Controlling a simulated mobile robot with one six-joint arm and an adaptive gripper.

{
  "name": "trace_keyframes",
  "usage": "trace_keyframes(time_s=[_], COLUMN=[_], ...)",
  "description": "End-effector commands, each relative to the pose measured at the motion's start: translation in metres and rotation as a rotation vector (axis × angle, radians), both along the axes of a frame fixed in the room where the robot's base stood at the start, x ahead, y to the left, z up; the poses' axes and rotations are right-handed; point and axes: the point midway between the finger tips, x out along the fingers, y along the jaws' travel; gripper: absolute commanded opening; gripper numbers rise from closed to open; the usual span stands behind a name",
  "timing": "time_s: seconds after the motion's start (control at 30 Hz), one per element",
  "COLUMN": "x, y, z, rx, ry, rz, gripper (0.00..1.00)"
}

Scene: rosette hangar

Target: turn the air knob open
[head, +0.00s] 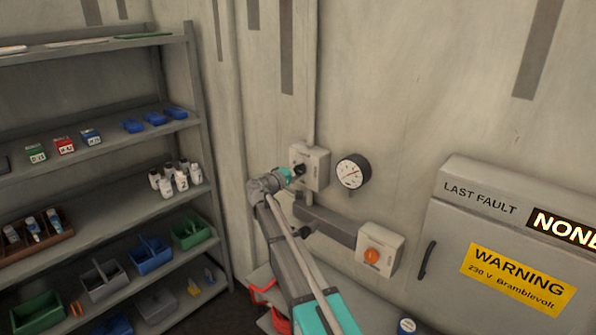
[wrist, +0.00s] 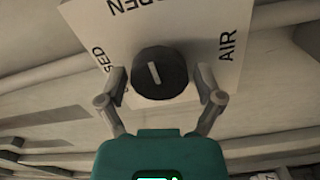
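The air knob (wrist: 160,75) is round and dark with a short white line, on a white plate (wrist: 208,42). The plate reads AIR at the right; cut-off words, apparently OPEN and CLOSED, show at the top and left. The white line runs nearly upright, its upper end leaning slightly left. In the head view, the knob (head: 299,168) sits on a grey wall box (head: 318,170), partly hidden by my gripper (head: 284,177). In the wrist view, my gripper's fingers stand open on either side of the knob, with visible gaps; contact is not seen.
A round gauge (head: 352,173) is right of the box. An orange rotary switch (head: 372,256) is lower right, beside a grey cabinet (head: 455,240) with a warning label. Shelving (head: 196,100) with bins and bottles stands at the left. A conduit (head: 312,75) rises above the box.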

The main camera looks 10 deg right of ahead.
Motion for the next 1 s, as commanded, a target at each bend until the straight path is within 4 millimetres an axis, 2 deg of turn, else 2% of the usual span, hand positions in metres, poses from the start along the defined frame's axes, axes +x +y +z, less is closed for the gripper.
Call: trace_keyframes(time_s=[0.57, 0.77, 1.0], x=[-0.002, -0.012, -0.033], y=[0.003, 0.016, 0.044], z=[0.000, 0.000, 0.000], rx=[-0.002, -0.002, -0.002], ry=[0.001, 0.001, 0.001], rz=[0.001, 0.002, 0.003], gripper=[1.00, 1.00, 1.00])
